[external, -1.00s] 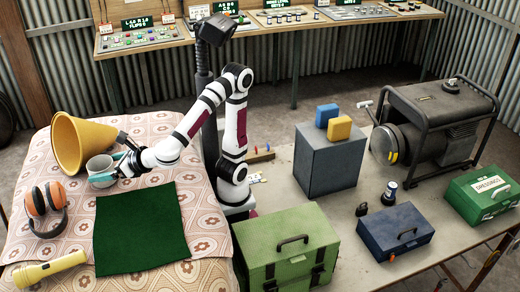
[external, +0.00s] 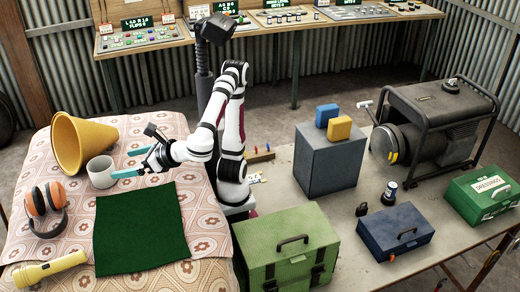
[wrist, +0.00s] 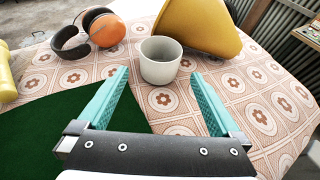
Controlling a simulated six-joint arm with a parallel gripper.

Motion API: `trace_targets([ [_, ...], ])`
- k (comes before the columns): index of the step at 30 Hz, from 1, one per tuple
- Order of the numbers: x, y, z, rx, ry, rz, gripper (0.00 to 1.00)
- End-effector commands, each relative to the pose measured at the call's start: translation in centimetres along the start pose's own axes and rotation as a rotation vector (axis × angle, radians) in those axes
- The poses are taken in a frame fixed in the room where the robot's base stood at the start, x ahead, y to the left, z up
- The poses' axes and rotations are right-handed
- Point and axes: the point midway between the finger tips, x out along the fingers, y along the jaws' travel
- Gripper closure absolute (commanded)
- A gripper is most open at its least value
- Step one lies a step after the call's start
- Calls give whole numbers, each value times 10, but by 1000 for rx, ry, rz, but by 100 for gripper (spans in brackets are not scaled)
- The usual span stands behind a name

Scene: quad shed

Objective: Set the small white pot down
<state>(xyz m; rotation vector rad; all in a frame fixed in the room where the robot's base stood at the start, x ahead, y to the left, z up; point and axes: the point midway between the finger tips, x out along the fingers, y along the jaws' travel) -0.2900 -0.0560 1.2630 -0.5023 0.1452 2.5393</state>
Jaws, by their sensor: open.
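The small white pot (external: 101,172) stands upright on the patterned cloth, just in front of the yellow cone. It also shows in the wrist view (wrist: 160,62), upright and empty inside as far as I can see. My gripper (external: 128,163) is to the right of the pot in the external view, with its teal fingers pointing at it. In the wrist view the open gripper (wrist: 158,78) has its fingers spread apart, with the pot beyond the tips and nothing between them.
The yellow cone (external: 80,143) is close behind the pot. Orange headphones (external: 46,207) and a yellow torch (external: 48,265) lie to the left and front. A dark green mat (external: 140,226) lies in front of my gripper. Patterned cloth (wrist: 270,115) is bare at the right in the wrist view.

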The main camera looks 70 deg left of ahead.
Motion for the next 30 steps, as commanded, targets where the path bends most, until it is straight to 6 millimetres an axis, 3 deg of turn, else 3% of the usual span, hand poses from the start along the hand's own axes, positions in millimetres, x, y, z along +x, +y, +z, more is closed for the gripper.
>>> trace_targets([
  [6, -26, 0, 0, 0, 1, 1, 0],
  [19, -26, -1, 1, 3, 8, -6, 0],
  [27, -33, -3, 43, 11, 368, -23, 0],
  [30, -25, -3, 43, 4, 399, -9, 0],
])
